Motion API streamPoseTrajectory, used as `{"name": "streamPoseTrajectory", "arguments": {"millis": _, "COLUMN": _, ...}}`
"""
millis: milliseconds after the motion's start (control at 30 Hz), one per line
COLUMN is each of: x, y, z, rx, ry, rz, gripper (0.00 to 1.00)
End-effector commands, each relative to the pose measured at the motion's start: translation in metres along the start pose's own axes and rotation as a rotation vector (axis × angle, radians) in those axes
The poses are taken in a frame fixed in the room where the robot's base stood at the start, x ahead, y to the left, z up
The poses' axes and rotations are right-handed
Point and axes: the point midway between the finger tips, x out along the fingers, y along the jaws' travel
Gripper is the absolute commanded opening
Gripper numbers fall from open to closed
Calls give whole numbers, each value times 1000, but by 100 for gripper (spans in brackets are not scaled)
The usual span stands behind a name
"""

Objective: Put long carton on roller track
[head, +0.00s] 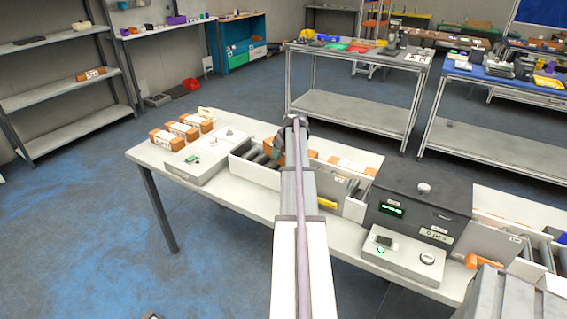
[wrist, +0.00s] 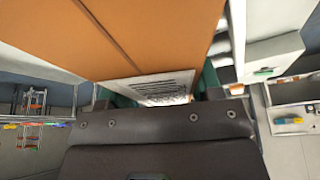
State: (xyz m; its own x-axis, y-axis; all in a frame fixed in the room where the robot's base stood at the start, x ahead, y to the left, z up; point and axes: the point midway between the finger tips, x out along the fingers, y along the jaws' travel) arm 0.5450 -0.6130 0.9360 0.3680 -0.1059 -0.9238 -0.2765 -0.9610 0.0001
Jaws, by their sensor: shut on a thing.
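My gripper (wrist: 160,90) is shut on the long carton (wrist: 150,35), which is orange-brown with a white barcode label. Its teal fingers show on both sides of the carton in the wrist view. In the head view my arm hides most of the gripper and carton; an orange part of the carton (head: 272,151) shows just left of the arm, over the roller track (head: 243,168). The track has dark rollers between white side walls. I cannot tell whether the carton touches the rollers.
Several orange-and-white cartons (head: 182,131) stand at the table's far left corner. A flat white box (head: 205,168) with a green button lies left of the track. A dark scanner housing (head: 415,210) with a green display stands to the right. A control box (head: 400,255) sits before it.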

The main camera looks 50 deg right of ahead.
Motion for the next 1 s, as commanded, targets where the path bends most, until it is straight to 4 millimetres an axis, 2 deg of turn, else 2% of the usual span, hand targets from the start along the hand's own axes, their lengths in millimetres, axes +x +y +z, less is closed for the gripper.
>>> {"name": "streamPoseTrajectory", "arguments": {"millis": 33, "x": 18, "y": 0, "z": 7, "rx": 0, "ry": 0, "rz": 0, "gripper": 21}}
{"name": "streamPoseTrajectory", "arguments": {"millis": 67, "x": 19, "y": 0, "z": 8, "rx": 0, "ry": 0, "rz": 0, "gripper": 21}}
{"name": "streamPoseTrajectory", "arguments": {"millis": 267, "x": 14, "y": 0, "z": 6, "rx": 0, "ry": 0, "rz": 0, "gripper": 20}}
{"name": "streamPoseTrajectory", "arguments": {"millis": 433, "x": 19, "y": 0, "z": 8, "rx": 0, "ry": 0, "rz": 0, "gripper": 20}}
{"name": "streamPoseTrajectory", "arguments": {"millis": 467, "x": 18, "y": 0, "z": 7, "rx": 0, "ry": 0, "rz": 0, "gripper": 62}}
{"name": "streamPoseTrajectory", "arguments": {"millis": 500, "x": 17, "y": 0, "z": 7, "rx": 0, "ry": 0, "rz": 0, "gripper": 66}}
{"name": "streamPoseTrajectory", "arguments": {"millis": 700, "x": 17, "y": 0, "z": 7, "rx": 0, "ry": 0, "rz": 0, "gripper": 85}}
{"name": "streamPoseTrajectory", "arguments": {"millis": 1000, "x": 13, "y": 0, "z": 5, "rx": 0, "ry": 0, "rz": 0, "gripper": 85}}
